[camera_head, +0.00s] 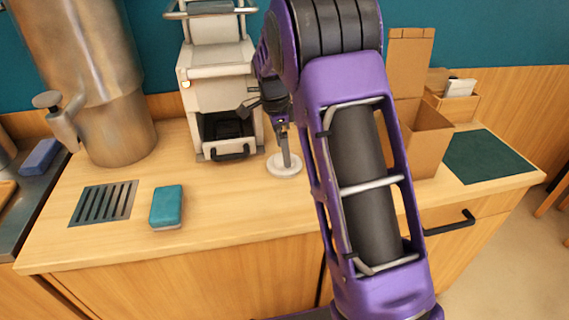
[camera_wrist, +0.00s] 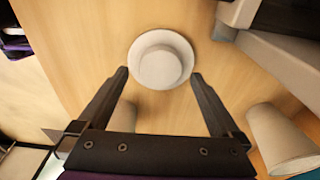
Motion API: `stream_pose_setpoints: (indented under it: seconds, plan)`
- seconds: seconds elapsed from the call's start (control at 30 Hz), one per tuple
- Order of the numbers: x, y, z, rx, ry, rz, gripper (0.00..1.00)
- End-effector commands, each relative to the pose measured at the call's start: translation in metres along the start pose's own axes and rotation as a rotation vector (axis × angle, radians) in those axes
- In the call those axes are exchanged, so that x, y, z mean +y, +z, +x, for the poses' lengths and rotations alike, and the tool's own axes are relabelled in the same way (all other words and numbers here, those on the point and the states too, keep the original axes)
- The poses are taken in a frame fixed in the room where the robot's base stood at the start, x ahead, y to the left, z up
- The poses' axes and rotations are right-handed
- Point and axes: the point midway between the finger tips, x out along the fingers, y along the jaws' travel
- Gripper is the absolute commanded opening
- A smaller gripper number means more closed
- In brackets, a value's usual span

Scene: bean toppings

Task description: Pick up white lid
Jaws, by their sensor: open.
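The white lid (camera_wrist: 161,62) is a round pale disc with a raised round middle. In the wrist view it lies just ahead of and between the fingertips of my gripper (camera_wrist: 158,74). The fingers are spread wide, with nothing between them, and do not appear to touch the lid. In the head view a pale round disc (camera_head: 284,170) that looks like the lid sits on the wooden counter, below my gripper (camera_head: 279,112). A thin grey upright piece shows above the disc; I cannot tell if it belongs to it or to my gripper.
A white machine (camera_head: 218,85) stands close behind the disc. Two pale cups (camera_wrist: 283,140) show near my fingers in the wrist view, one partly hidden. A cardboard box (camera_head: 427,135) stands right of my arm. A teal sponge (camera_head: 167,206) lies left on open counter.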

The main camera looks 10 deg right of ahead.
Motion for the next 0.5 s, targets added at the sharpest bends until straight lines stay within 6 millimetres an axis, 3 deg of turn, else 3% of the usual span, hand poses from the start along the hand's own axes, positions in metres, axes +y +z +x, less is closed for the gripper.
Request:
stream_pose_setpoints:
  seconds: [0.13,0.37,0.5]
  plan:
    - [0.0,0.0,0.022,0.0,0.0,0.0,1.0]
    - [0.0,0.0,0.023,0.0,-0.002,0.0,1.0]
    - [0.0,0.0,0.023,0.0,-0.002,-0.001,0.75]
